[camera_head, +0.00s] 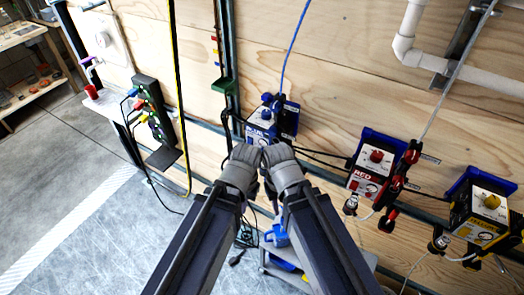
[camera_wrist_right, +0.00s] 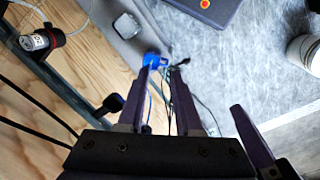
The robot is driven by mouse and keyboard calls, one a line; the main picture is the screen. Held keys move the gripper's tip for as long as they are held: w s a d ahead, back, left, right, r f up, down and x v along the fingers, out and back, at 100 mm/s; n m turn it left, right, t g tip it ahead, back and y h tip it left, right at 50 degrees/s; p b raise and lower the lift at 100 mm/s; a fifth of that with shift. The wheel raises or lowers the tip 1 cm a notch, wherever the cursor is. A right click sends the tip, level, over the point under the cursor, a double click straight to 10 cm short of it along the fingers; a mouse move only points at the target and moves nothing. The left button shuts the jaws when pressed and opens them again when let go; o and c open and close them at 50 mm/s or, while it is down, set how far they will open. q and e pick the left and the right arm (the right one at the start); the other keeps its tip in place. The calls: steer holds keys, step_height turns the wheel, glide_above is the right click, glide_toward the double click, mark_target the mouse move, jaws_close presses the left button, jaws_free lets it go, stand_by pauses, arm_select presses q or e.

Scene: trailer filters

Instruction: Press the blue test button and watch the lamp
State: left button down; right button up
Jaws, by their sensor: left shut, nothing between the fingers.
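The blue unit (camera_head: 288,122), a box with blue side panels and a partly readable label, is mounted on the plywood wall in the head view. A small round blue knob (camera_head: 266,98) shows on its upper part; I cannot tell whether it is the test button. I cannot make out a lamp. My left gripper (camera_head: 246,151) is shut and empty, just below the unit's face. My right gripper (camera_head: 272,152) is close beside it; its fingers (camera_wrist_right: 163,72) stand apart with a narrow gap in the right wrist view. The grippers hide the unit's lower part, and contact is unclear.
A red unit (camera_head: 371,171) and a yellow unit (camera_head: 485,209) hang to the right, with cables and clamps. A dark panel with coloured plugs (camera_head: 152,112) is at left. A yellow hose (camera_head: 179,90) hangs between. White pipes (camera_head: 409,35) run at upper right. Open floor lies lower left.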

jaws_close()
stand_by(1.3)
